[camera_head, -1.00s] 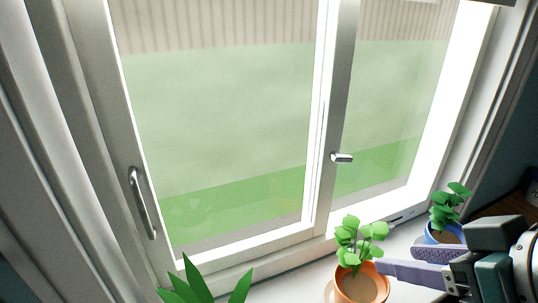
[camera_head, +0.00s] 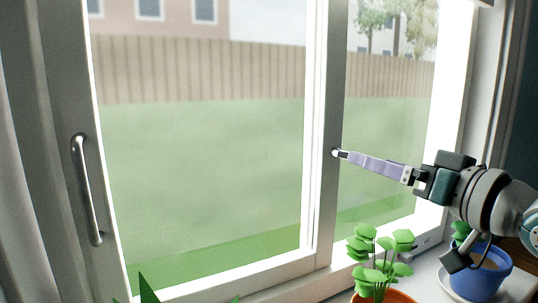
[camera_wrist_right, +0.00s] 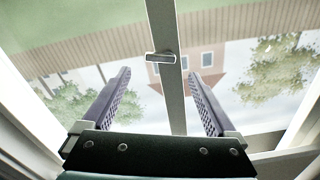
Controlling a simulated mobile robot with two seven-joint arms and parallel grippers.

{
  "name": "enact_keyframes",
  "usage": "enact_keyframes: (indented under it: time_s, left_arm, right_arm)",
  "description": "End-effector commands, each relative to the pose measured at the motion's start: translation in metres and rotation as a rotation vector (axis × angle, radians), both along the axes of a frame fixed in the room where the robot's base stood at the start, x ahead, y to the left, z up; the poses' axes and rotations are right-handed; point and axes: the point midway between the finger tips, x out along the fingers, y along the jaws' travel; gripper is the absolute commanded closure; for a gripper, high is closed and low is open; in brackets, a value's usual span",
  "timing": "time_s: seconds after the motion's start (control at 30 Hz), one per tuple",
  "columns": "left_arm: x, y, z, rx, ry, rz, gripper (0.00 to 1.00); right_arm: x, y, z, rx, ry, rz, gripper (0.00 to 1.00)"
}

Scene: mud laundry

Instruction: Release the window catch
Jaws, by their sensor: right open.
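The window catch (camera_head: 337,152) is a small metal lever on the window's middle upright (camera_head: 328,205). My right gripper (camera_head: 352,157) reaches in from the right with its purple fingers pointing at the catch and overlapping it in the head view. In the right wrist view the catch (camera_wrist_right: 160,58) lies crosswise on the upright, just beyond and between the two spread fingertips of the open right gripper (camera_wrist_right: 160,75). Nothing is held between the fingers. Whether a finger touches the catch is hard to tell. My left gripper is not in view.
A long metal handle (camera_head: 87,190) is on the left window frame. A plant in an orange pot (camera_head: 385,297) stands on the sill below the right arm. A blue pot (camera_head: 490,279) stands farther right, close under the wrist. Air in front of the glass is clear.

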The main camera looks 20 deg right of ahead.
Motion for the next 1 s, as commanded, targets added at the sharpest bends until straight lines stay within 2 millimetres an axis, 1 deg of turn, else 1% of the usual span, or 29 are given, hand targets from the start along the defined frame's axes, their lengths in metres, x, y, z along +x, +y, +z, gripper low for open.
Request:
enact_keyframes:
  time_s: [0.03, 0.1, 0.2, 0.33, 0.5, 0.8, 1.0]
  left_arm:
    - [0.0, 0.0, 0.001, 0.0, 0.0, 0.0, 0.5]
    - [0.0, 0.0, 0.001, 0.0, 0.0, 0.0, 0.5]
    - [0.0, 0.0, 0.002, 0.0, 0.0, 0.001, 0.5]
    - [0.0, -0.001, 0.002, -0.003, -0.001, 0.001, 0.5]
    - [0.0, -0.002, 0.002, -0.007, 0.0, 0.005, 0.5]
    - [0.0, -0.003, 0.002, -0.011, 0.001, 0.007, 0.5]
    - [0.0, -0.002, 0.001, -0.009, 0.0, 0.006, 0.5]
  right_arm:
    - [0.01, 0.0, 0.002, -0.001, -0.003, -0.001, 0.07]
    - [0.021, 0.001, 0.002, 0.0, -0.003, -0.001, 0.07]
    - [0.035, 0.003, 0.002, -0.002, -0.001, 0.0, 0.07]
    - [0.048, 0.004, 0.0, -0.001, 0.0, -0.001, 0.07]
    - [0.056, 0.005, 0.0, -0.002, 0.0, 0.0, 0.07]
    - [0.058, 0.005, -0.001, -0.002, 0.002, 0.001, 0.07]
    - [0.057, 0.005, -0.001, -0.002, 0.002, 0.001, 0.3]
